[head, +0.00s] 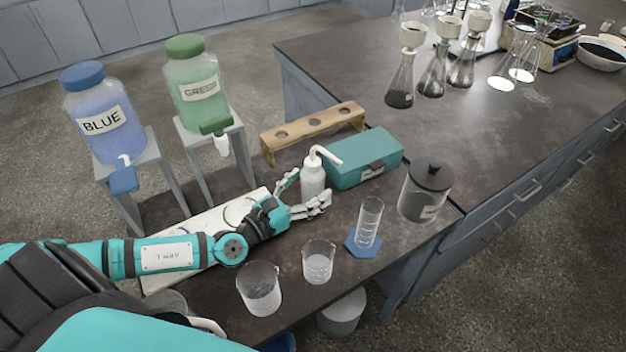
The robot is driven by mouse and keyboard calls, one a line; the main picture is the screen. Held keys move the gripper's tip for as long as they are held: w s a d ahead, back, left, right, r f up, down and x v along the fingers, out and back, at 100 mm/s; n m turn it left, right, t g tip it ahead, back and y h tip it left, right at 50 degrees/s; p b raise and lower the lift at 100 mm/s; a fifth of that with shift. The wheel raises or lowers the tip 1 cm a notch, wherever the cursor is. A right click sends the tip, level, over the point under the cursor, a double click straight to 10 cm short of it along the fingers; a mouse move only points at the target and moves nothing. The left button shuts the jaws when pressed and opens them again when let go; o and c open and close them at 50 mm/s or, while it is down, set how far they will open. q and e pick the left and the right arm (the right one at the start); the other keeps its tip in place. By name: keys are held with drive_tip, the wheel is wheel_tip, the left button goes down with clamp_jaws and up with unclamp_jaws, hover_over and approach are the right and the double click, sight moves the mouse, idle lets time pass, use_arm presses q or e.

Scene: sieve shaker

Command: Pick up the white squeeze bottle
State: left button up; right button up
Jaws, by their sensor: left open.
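The white squeeze bottle (312,180) stands upright on the dark bench, with its bent spout pointing up and to the right. My left gripper (308,190) is open, its two fingers reaching towards the bottle. One finger is at the bottle's left side and the other is in front of its lower part. I cannot tell whether either finger touches it. The bottle's base is partly hidden by the near finger. My right gripper is not in the head view.
A teal box (365,158) stands close behind the bottle, beside a wooden rack (312,130). Two beakers (318,262), a cylinder (368,222) on a blue base and a lidded jar (425,192) stand in front and right. A white board (190,235) lies under my left arm.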

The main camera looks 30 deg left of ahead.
use_arm(q)
drive_tip(key=shift+x, duration=1.1)
drive_tip(key=c, duration=0.8)
drive_tip(key=shift+o, duration=0.2)
